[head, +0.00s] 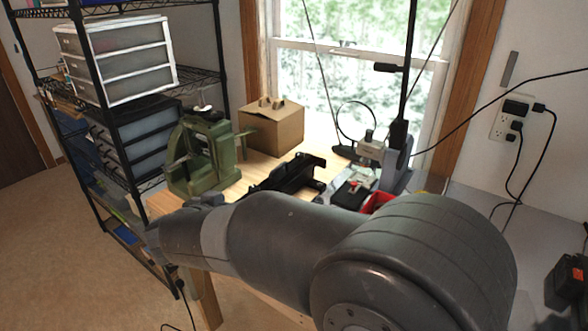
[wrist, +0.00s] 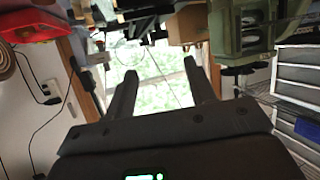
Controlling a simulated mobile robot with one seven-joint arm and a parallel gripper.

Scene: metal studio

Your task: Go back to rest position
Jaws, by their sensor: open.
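My gripper (wrist: 161,74) shows in the wrist view with its two dark fingers spread well apart. It is open, and nothing is between the fingers but the view of the window behind. In the head view my dark arm stretches across the front from lower right to the left, over the near edge of the wooden table (head: 232,188). The fingers cannot be made out in that view. The wrist picture appears upside down.
A green machine (head: 198,160), a cardboard box (head: 271,130) and a black device (head: 290,174) stand on the table. A red bin (head: 377,201) is partly hidden behind my arm. A black wire shelf (head: 205,75) with drawers stands left. Floor is open at far left.

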